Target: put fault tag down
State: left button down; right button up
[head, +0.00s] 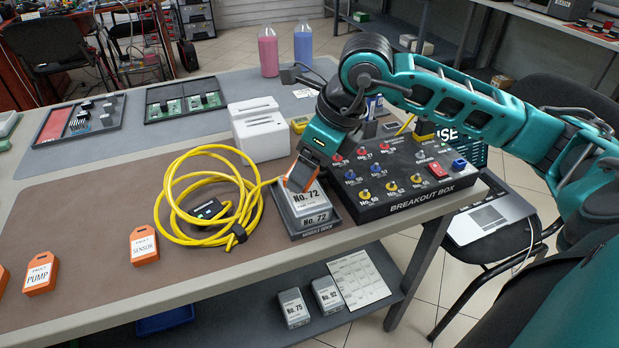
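My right gripper (309,160) reaches in from the right and points down over the grey module No. 72 (311,207). It is shut on an orange tag (290,183), whose face is seen at a steep angle and cannot be read. The tag's lower end is at the module's top; I cannot tell whether it touches. The module sits in the module dock (318,232). Orange fault tags lie on the brown mat: SENSOR (144,246), PUMP (40,275), and one cut off at the left edge (3,278). My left gripper is not in view.
A coiled yellow cable (172,200) lies left of the dock. The breakout box (405,181) stands to its right, a white box (260,132) behind. Modules No. 75 (294,308) and No. 92 (327,295) are on the lower shelf. The brown mat's left part is mostly clear.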

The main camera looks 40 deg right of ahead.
notch_tip(320, 180, down, 3)
jog(key=shift+f, duration=0.15)
pick_arm(q)
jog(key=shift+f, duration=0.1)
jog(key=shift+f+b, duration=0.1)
jog(key=shift+b, duration=0.2)
pick_arm(e)
jog(key=o, duration=0.5)
jog(key=shift+f, duration=0.15)
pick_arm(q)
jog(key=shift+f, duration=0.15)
pick_arm(e)
jog(key=o, duration=0.5)
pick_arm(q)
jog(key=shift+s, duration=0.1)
pick_arm(e)
jog(key=shift+r, duration=0.35)
pick_arm(q)
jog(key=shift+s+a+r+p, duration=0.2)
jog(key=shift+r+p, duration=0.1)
jog(key=shift+p, duration=0.55)
pick_arm(e)
jog(key=v, duration=1.1)
jog(key=shift+r, duration=0.35)
